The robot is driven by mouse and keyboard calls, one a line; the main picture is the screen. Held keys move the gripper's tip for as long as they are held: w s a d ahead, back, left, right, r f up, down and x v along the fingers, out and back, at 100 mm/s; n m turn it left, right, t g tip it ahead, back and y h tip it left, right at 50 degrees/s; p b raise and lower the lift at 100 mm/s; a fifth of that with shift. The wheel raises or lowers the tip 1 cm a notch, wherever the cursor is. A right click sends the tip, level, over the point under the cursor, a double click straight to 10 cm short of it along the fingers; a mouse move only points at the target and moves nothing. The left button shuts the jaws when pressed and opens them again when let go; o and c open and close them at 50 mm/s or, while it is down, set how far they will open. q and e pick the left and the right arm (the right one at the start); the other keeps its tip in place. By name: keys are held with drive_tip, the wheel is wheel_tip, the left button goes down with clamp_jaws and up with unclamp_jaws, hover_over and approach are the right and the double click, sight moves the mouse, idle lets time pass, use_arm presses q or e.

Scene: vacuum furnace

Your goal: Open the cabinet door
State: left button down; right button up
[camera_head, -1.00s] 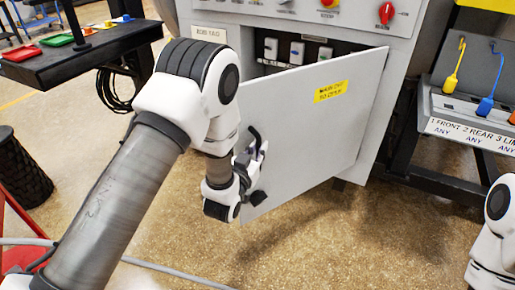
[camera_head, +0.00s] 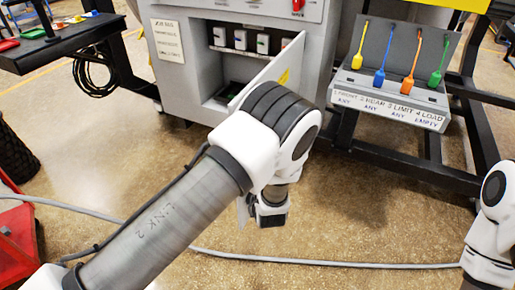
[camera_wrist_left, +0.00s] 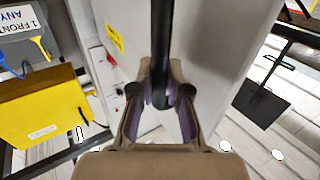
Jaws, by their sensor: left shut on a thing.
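The grey cabinet door (camera_head: 262,72) stands swung out from the cabinet (camera_head: 183,65), well ajar, with shelf space showing behind it. A yellow label (camera_head: 284,77) on its face is partly covered by my left arm. In the left wrist view, my left gripper (camera_wrist_left: 162,82) is shut on a black bar-shaped handle (camera_wrist_left: 161,96), with grey panels on both sides. In the head view my left arm hides the handle and most of that gripper. My right arm shows at the right edge, but its gripper is out of view.
A rack with yellow, blue, orange and green tags (camera_head: 398,95) stands right of the cabinet on a black frame. A black side table (camera_head: 60,50) is at the left. A grey cable (camera_head: 330,262) crosses the floor. Open floor lies in front.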

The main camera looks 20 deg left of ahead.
use_arm(q)
drive_tip(key=shift+w+d+r, duration=0.2)
drive_tip(key=shift+d+r, duration=0.1)
drive_tip(key=shift+d, duration=0.05)
drive_tip(key=c, duration=1.1)
unclamp_jaws()
drive_tip(key=shift+w, duration=0.1)
drive_tip(key=shift+c, duration=0.2)
drive_tip(key=shift+f, duration=0.2)
drive_tip(key=shift+a, duration=0.1)
